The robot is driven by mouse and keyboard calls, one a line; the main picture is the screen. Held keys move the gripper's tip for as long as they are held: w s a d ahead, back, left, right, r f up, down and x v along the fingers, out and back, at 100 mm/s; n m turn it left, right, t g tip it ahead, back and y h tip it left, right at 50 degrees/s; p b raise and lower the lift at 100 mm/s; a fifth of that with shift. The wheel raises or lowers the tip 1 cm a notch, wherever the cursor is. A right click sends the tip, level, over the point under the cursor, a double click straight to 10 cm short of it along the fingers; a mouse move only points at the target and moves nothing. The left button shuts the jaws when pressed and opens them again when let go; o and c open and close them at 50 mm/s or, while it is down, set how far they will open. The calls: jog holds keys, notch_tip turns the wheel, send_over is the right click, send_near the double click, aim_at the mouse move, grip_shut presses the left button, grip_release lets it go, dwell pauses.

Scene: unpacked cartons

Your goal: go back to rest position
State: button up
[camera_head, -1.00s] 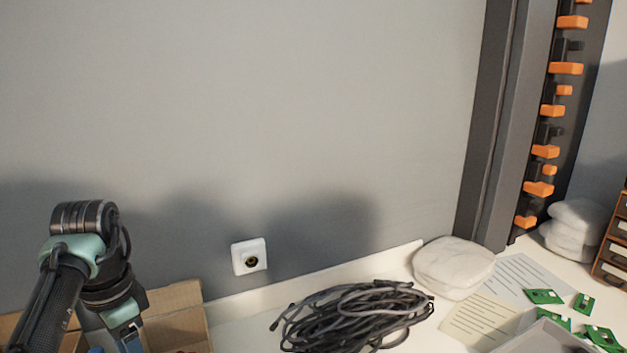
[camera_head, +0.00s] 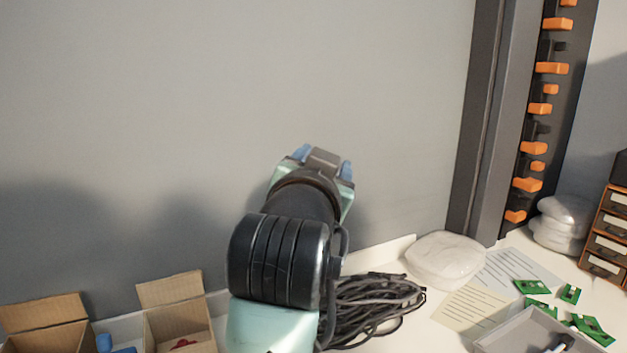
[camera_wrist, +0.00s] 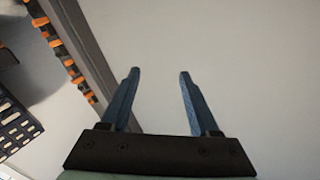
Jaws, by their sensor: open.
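My gripper (camera_head: 320,162) is raised in the middle of the head view, in front of the bare grey wall and above the bench. In the wrist view my gripper (camera_wrist: 155,75) shows two blue fingers well apart, with nothing between them. The fingers point toward the blank wall. My arm hides the wall outlet area and part of the cable bundle in the head view.
Two open cartons (camera_head: 180,330) (camera_head: 45,322) stand at the lower left. A black cable bundle (camera_head: 375,308) lies behind my arm. A white bag (camera_head: 445,259), papers, green boards (camera_head: 590,328) and a grey tray (camera_head: 490,346) are at right. An orange-pegged rack (camera_head: 485,130) stands upright.

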jog(key=s+a+r+n+t+y, duration=0.1)
jog(key=s+r+n+t, duration=0.2)
jog(key=s+r+t, duration=0.55)
jog(key=s+r+n+t+y, duration=0.1)
jog(key=s+r+n+y, duration=0.15)
jog(key=s+r, duration=0.7)
jog(key=s+r+p, duration=0.4)
jog(key=r+p, duration=1.1)
jog(key=p, duration=0.3)
jog(key=shift+a+r+h, duration=0.2)
jog(key=shift+a+h, duration=0.05)
jog(key=shift+h, duration=0.1)
jog(key=shift+n, duration=0.25)
